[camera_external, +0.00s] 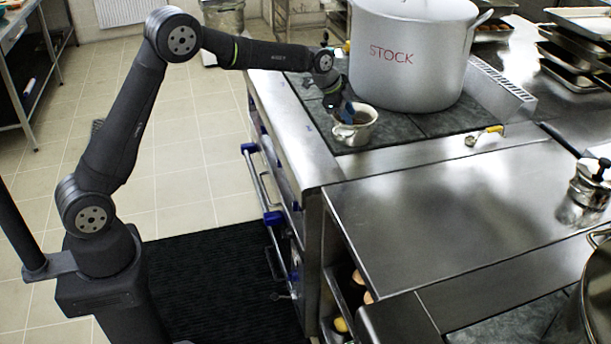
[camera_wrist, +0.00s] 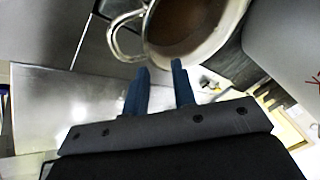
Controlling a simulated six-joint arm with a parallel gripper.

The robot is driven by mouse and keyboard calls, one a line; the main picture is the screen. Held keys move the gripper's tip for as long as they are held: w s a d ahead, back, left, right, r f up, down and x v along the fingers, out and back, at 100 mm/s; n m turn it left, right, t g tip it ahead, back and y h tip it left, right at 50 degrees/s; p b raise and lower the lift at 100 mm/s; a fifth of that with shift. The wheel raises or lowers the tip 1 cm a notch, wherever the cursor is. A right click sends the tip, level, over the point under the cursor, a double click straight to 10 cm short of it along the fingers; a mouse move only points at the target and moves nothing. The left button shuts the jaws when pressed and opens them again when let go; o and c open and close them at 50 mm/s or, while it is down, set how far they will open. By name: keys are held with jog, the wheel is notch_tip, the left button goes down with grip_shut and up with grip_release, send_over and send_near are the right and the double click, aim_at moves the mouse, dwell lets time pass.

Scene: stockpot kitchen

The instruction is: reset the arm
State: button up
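My gripper (camera_external: 347,108) is over the left part of the stove top, at a small light-coloured pot (camera_external: 357,131) with brown contents. In the wrist view my gripper's two blue fingers (camera_wrist: 161,68) are apart, with nothing seen held between them. Their tips overlap the near rim of the small pot (camera_wrist: 205,58) there, close to its looped handle. I cannot tell whether they touch it. The small pot stands upright on the dark stove plates. My arm reaches out from its base at the left.
A large grey stockpot (camera_external: 408,75) marked STOCK stands just behind and right of my gripper. The steel counter (camera_external: 440,215) in front is mostly clear. A metal jar (camera_external: 590,185) stands at the right.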

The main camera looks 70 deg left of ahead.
jog(key=s+d+r, duration=0.3)
jog(key=d+r, duration=0.5)
jog(key=d, duration=0.4)
jog(key=s+d+f+m+g+h, duration=0.1)
jog(key=s+d+m+h, duration=0.5)
jog(key=d, duration=1)
jog(key=w+a+f+m+y, duration=0.1)
jog(key=a+f+m+y, duration=0.1)
jog(key=a+f, duration=0.3)
jog(key=shift+a, duration=0.7)
